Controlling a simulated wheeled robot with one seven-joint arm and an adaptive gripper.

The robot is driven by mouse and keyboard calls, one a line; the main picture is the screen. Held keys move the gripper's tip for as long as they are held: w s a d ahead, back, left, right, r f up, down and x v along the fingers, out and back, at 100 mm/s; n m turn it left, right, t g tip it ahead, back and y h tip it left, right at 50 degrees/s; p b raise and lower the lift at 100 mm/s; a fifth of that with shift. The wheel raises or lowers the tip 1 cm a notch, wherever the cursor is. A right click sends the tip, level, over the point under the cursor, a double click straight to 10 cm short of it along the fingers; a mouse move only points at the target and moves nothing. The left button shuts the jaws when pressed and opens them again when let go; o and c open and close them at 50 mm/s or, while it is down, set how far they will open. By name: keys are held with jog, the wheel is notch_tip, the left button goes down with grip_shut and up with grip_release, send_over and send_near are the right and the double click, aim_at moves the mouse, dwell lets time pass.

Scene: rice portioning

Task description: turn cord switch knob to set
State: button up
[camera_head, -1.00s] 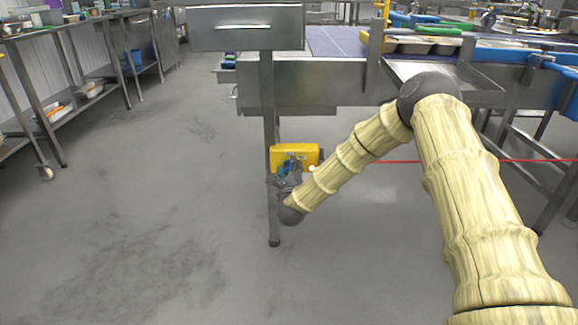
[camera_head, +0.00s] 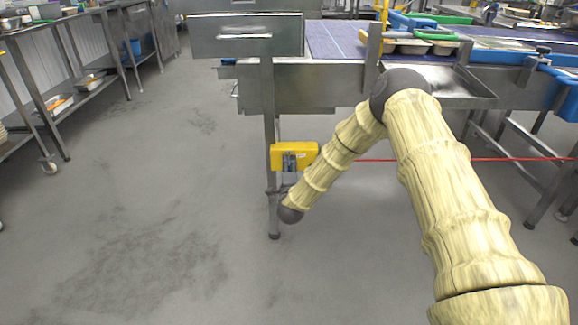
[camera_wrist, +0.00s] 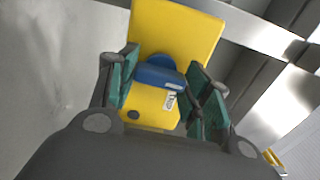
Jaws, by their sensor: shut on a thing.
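The yellow cord switch box (camera_head: 308,155) is fixed to a steel table leg below the conveyor. It fills the middle of the wrist view (camera_wrist: 185,25). Its blue knob (camera_wrist: 158,74) is on the face toward me, by a small white label (camera_wrist: 171,100). My gripper (camera_wrist: 160,92) is at the face of the box, its green-padded fingers on either side of the knob and shut on it. In the head view my gripper (camera_head: 288,173) is small, and the knob cannot be told apart from the fingers.
A red cord (camera_head: 510,159) runs right from near the box, passing behind my arm. The steel leg (camera_head: 268,120) stands left of the box, under a drawer unit (camera_head: 247,36). The conveyor (camera_head: 335,40) with trays is above. Open floor lies to the left.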

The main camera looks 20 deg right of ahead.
jog(key=shift+f+n, duration=0.1)
jog(key=shift+n, duration=0.2)
jog(key=o, duration=1)
jog(key=shift+o, duration=0.2)
jog(key=v, duration=1.2)
